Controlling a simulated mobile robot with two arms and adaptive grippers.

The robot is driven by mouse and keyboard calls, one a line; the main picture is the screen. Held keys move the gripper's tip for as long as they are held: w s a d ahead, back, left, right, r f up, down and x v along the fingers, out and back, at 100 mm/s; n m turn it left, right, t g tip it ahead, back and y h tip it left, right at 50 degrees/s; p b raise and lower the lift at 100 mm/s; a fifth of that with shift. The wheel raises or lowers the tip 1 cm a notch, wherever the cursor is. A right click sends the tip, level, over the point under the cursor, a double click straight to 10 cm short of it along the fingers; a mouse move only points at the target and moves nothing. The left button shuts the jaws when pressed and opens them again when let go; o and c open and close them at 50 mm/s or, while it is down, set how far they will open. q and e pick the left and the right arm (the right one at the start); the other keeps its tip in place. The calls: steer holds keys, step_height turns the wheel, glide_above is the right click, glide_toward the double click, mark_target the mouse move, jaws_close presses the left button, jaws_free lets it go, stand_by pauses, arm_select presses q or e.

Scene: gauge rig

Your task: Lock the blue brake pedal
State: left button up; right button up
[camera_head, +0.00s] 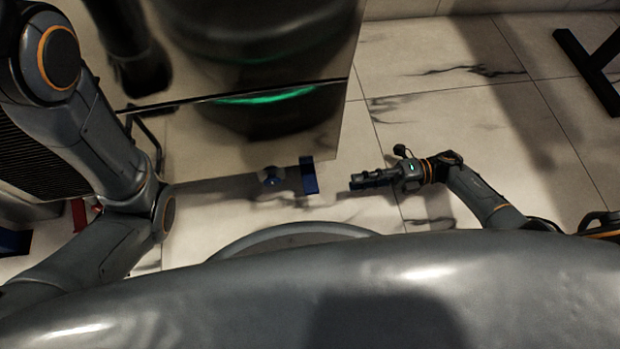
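The blue brake pedal (309,175) is a small blue plate low at the bottom right corner of a dark, glossy cabinet, close above the floor. A small round blue part (271,176) sits just left of it. My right gripper (355,182) reaches in from the right, low over the floor, and points left at the pedal. A short gap shows between its tips and the pedal. From this angle I cannot tell whether its fingers are open or shut. My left arm comes in on the left; its gripper is not in view.
The glossy cabinet (225,85) stands at upper left and reflects my body. A red part (79,213) and a blue part (14,241) show low at the left edge. Dark metal legs (588,70) stand at upper right. The tiled floor (455,120) right of the cabinet is clear.

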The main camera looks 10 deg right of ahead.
mark_target(311, 189)
steer(key=a+b, duration=0.3)
steer(key=a, duration=0.8)
steer(key=shift+a+f, duration=0.1)
steer(key=shift+a, duration=0.6)
jaws_close()
